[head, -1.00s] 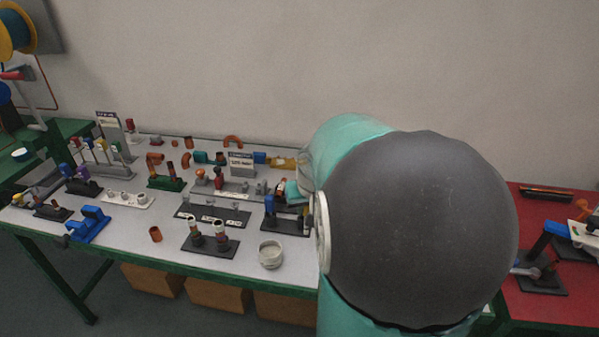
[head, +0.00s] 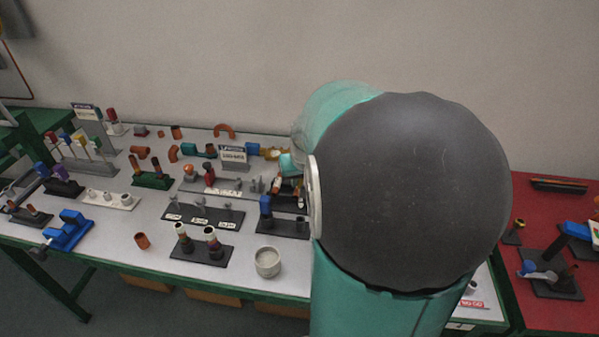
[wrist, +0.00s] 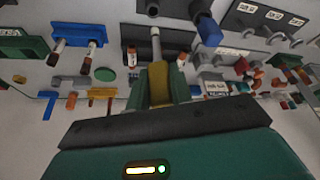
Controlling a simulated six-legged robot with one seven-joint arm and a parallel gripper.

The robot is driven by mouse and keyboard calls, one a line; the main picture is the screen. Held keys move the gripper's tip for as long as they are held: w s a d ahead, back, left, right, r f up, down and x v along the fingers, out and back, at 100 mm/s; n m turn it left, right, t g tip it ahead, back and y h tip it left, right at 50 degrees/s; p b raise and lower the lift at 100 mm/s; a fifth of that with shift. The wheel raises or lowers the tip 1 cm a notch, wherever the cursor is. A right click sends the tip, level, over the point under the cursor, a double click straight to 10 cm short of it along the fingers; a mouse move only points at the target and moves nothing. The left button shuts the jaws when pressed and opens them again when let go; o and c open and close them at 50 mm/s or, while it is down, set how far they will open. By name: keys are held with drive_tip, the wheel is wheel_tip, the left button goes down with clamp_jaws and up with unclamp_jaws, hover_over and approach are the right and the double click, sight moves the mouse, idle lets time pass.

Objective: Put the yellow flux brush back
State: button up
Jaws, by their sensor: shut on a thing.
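In the wrist view my gripper (wrist: 158,88) has its two green fingers closed on a yellow handle, which I take for the yellow flux brush (wrist: 158,92). A pale shaft (wrist: 156,42) extends from between the fingers, in line with the handle, over a dark base; whether it touches the base is unclear. In the head view my arm's large dark joint hides most of my gripper, with only a teal part showing at the right of the bench. At the left, a grey rack (head: 82,165) holds several thin upright sticks with coloured tops.
The grey bench (head: 110,225) is crowded with small stands and pipe pieces. A white cup (head: 267,262), a copper ring (head: 142,241) and a blue clamp (head: 68,231) lie near the front. A red table (head: 555,225) with tools stands at the right. Bare bench shows around the copper ring.

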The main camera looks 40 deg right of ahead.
sight(301, 201)
drive_tip(key=shift+w+d+f, duration=0.15)
drive_tip(key=shift+w, duration=0.15)
drive_tip(key=shift+s, duration=0.3)
drive_tip(key=shift+w, duration=0.2)
drive_tip(key=shift+s+a, duration=0.1)
drive_tip(key=shift+a, duration=0.1)
drive_tip(key=shift+s+f, duration=0.1)
drive_tip(key=shift+f, duration=0.05)
wheel_tip(301, 201, down, 2)
drive_tip(key=shift+f, duration=1.05)
drive_tip(key=shift+f, duration=0.35)
drive_tip(key=shift+f, duration=0.35)
